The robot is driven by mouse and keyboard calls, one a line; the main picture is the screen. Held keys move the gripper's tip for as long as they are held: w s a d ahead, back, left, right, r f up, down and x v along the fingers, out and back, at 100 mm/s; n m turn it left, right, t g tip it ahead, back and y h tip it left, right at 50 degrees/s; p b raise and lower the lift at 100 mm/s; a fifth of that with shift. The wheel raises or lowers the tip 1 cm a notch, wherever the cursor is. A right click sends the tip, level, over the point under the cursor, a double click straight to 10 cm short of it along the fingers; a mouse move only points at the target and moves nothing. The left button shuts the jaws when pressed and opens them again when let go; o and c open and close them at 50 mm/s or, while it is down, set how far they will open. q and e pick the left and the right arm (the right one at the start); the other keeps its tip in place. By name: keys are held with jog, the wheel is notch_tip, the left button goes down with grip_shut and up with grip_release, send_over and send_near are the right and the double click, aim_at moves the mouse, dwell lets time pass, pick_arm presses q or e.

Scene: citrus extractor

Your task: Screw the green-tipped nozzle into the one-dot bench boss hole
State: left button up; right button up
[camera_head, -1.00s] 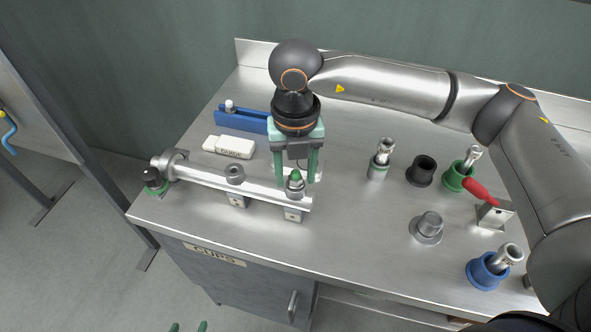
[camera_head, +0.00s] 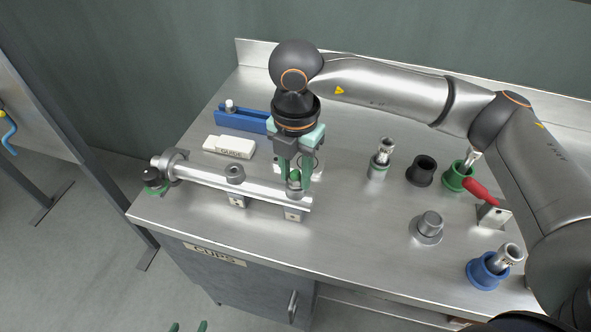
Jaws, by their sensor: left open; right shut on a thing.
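My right gripper (camera_head: 297,186) points down at the right end of the silver rail and is shut on the green-tipped nozzle (camera_head: 295,177). The nozzle stands upright at the boss (camera_head: 294,194) there, its green tip showing between the green fingers. Its lower end and the hole are hidden, so I cannot tell how deep it sits. The dot marks are too small to read. Only the two green fingertips of my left gripper (camera_head: 188,327) show at the bottom edge, apart and empty, far from the bench.
The silver rail (camera_head: 210,179) carries a grey ring (camera_head: 235,172) midway. A white block (camera_head: 229,147) and blue tray (camera_head: 240,120) lie behind.

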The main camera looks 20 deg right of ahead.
jog(key=m, duration=0.4)
jog(key=shift+m, duration=0.3)
jog(key=o, duration=0.7)
jog(key=shift+o, duration=0.2)
jog(key=n, duration=0.5)
jog(key=shift+n, duration=0.4)
jog(key=n, duration=0.6)
